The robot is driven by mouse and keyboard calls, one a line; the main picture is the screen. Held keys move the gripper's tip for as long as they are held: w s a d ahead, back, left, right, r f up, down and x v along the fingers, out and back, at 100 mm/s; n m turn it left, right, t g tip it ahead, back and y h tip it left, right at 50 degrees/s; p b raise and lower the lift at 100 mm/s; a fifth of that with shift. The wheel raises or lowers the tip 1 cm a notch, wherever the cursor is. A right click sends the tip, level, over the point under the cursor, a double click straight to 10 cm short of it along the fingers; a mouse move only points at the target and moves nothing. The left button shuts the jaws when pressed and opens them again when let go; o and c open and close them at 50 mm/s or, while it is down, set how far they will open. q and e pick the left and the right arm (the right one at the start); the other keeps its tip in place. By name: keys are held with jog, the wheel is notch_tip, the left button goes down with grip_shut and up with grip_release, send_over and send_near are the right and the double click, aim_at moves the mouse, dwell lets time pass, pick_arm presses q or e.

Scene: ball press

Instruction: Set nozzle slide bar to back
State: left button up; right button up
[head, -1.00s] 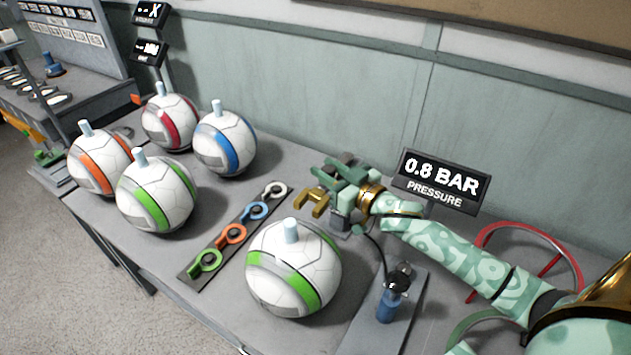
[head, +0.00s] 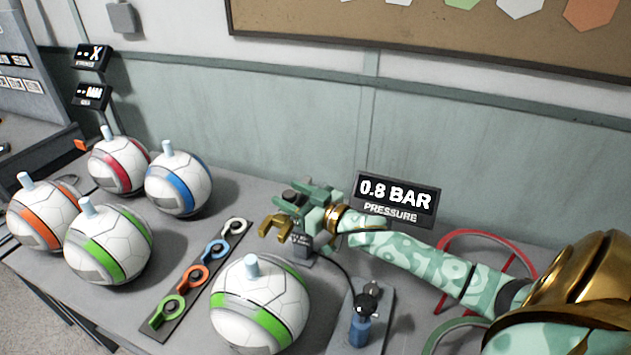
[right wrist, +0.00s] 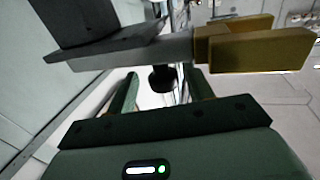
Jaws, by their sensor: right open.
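My right gripper (head: 302,205) is beside a small grey stand (head: 303,243) on the bench. A brass forked end (head: 275,228) sticks out to the left of the gripper. In the right wrist view a grey bar (right wrist: 165,50) crosses in front of my right gripper (right wrist: 162,77), with a brass block (right wrist: 262,47) at its right end. It looks like the nozzle slide bar. The two green fingers are apart, and a dark round knob (right wrist: 160,79) shows between them; I cannot tell whether they touch it. My left gripper is not in view.
A green-striped ball (head: 260,305) stands in front of the gripper. Several balls stand at the left, behind a strip of coloured rings (head: 192,276). A blue pump (head: 362,322), a pressure sign (head: 394,203) reading 0.8 BAR and a red ring (head: 500,250) are near my right arm.

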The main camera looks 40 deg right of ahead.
jog(key=p+v, duration=0.2)
jog(key=v, duration=1.3)
jog(key=shift+s+d, duration=0.2)
jog(key=shift+d, duration=0.05)
